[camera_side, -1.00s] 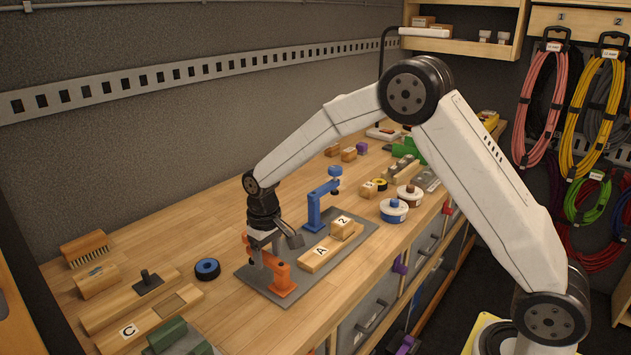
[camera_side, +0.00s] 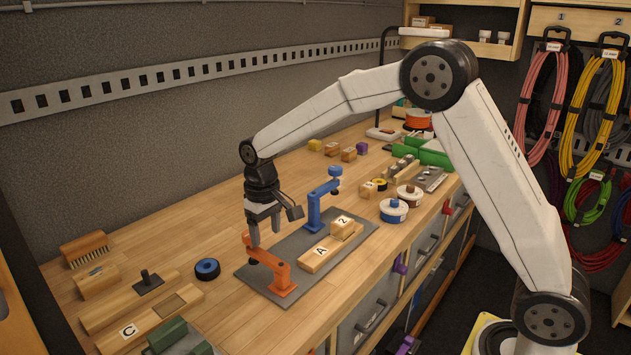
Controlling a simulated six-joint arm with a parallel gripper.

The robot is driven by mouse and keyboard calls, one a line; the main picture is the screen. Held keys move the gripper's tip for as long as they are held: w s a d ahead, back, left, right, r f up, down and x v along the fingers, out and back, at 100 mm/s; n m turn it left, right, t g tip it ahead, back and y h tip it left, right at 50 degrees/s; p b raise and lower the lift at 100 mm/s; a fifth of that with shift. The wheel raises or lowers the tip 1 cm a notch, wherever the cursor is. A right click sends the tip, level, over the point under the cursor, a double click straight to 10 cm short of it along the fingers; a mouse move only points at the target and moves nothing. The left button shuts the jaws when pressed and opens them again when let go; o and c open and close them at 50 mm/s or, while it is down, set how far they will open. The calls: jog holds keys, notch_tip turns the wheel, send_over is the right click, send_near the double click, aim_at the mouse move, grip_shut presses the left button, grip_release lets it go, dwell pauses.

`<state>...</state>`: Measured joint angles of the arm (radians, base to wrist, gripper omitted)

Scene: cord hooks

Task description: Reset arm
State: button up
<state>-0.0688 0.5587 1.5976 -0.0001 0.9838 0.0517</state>
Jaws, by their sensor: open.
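My gripper (camera_side: 265,233) is open and points down above the orange clamp (camera_side: 272,268), at the near left end of the grey plate. One finger hangs just behind the clamp's upright; I cannot tell whether it touches. Nothing shows between the fingers.
The grey plate (camera_side: 264,293) also carries a blue clamp (camera_side: 321,200), block A (camera_side: 320,254) and block 2 (camera_side: 341,226). A blue tape roll (camera_side: 207,269), a brush (camera_side: 85,248) and wooden blocks lie to the left. Bare bench lies behind the gripper.

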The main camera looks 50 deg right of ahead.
jog(key=shift+r, duration=0.75)
jog(key=shift+s, duration=0.15)
jog(key=s+d+f+t, duration=0.1)
jog(key=s+f, duration=0.1)
jog(key=s, duration=0.8)
jog(key=s+d+f+t, duration=0.1)
jog(key=s+d+f, duration=0.1)
jog(key=s, duration=0.9)
jog(key=shift+d+f+t, duration=0.2)
jog(key=shift+f+t, duration=0.1)
jog(key=shift+f, duration=0.35)
